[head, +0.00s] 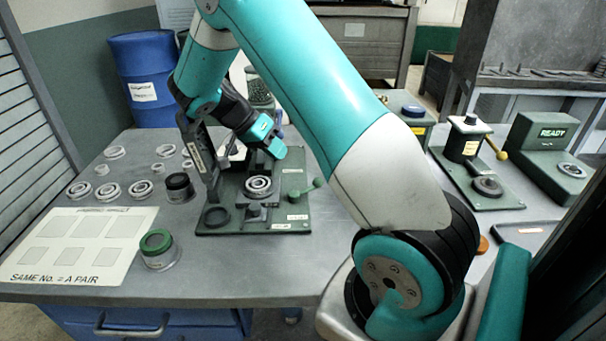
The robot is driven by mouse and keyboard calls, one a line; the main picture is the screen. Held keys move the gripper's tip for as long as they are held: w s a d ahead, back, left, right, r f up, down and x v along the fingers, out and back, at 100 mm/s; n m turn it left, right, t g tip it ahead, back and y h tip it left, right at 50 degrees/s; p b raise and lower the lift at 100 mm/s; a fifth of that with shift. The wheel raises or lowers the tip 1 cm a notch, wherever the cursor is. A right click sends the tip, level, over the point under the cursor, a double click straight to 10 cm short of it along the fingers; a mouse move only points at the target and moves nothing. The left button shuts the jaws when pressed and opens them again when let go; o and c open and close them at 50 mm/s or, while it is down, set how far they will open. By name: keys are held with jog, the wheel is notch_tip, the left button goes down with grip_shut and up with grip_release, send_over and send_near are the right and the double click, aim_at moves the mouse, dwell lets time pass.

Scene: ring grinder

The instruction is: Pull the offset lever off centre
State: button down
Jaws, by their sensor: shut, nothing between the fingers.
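The ring grinder stands on a green base plate (240,229) in the middle of the table, with a ring (258,185) at its centre. A lever with a green knob (317,182) sticks out at its right side. A blue upright handle (279,118) shows just behind my gripper. The labels are too small to read, so I cannot tell which of these is the offset lever. My gripper (272,142), with teal fingers, is shut and empty above the back of the plate, close to the blue handle. I cannot tell whether they touch. My gripper hides part of the fixture.
Several loose rings (110,191) lie at the left, by a white board (75,245) and a green-rimmed jar (158,248). A dark-topped jar (179,187) stands near the plate. At the right are a press with a yellow-knobbed lever (500,154) and a READY gauge (550,132).

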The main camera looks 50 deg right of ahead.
aim_at(315, 182)
jog(key=shift+f, duration=0.1)
jog(key=p+x, duration=0.1)
jog(key=x, duration=0.8)
jog(key=shift+s+d+f, duration=0.15)
jog(key=shift+s+f, duration=0.1)
jog(key=shift+f, duration=0.05)
jog(key=shift+s+d+b, duration=0.1)
jog(key=shift+s+b, duration=0.25)
jog(key=shift+s, duration=0.2)
dwell(0.4)
jog(key=shift+s+b, duration=0.35)
jog(key=shift+s, duration=0.15)
jog(key=shift+s+m+g+y+b, duration=0.3)
jog(key=shift+m+y, duration=0.1)
jog(key=shift+m, duration=0.3)
jog(key=shift+s+a, duration=0.35)
jog(key=shift+s, duration=0.1)
jog(key=shift+s+m+g+y+b, duration=0.4)
jog(key=shift+m+y, duration=0.2)
jog(key=shift+m, duration=0.3)
jog(key=shift+s+a+b, duration=0.3)
jog(key=shift+s+a, duration=0.05)
jog(key=shift+a, duration=0.1)
jog(key=shift+s+a, duration=0.1)
jog(key=shift+a, duration=0.05)
